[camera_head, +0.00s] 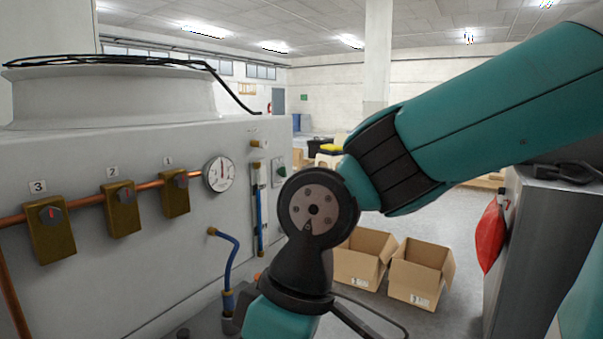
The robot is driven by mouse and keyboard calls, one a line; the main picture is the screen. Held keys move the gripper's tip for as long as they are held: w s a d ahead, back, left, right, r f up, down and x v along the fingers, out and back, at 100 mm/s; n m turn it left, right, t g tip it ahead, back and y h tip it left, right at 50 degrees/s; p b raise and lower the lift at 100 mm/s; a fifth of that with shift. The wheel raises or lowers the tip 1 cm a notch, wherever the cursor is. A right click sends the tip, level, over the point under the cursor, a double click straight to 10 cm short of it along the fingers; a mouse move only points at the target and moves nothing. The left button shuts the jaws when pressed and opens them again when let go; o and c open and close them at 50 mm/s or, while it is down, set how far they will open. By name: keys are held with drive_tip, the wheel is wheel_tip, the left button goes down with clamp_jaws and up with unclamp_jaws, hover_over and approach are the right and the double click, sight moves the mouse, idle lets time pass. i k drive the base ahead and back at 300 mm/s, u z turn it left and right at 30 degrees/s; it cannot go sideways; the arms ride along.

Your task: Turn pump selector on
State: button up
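No control in view carries a readable pump selector label, so I cannot tell which one it is. A small grey panel (277,172) with a dark green part sits at the right end of the washer's front, close behind my arm; its setting is too small to read. Three brass valve blocks with dark knobs sit along a copper pipe, numbered 3 (49,240), 2 (122,215) and 1 (174,197). Knob 3 shows a red mark. My teal and black arm crosses the right half and runs down out of the bottom edge. My gripper is out of view.
A round pressure gauge (219,174) and a blue hose (234,260) are on the pale washer body (110,285). Two open cardboard boxes (362,262) (418,277) stand on the floor. A grey cabinet (530,240) with a red item is at right.

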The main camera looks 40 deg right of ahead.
sight(281, 171)
drive_tip(key=z, duration=0.1)
drive_tip(key=k, duration=1.3)
drive_tip(key=u, duration=0.05)
drive_tip(key=i, duration=0.6)
drive_tip(key=z, duration=0.7)
drive_tip(key=i, duration=1.2)
drive_tip(key=u, duration=0.2)
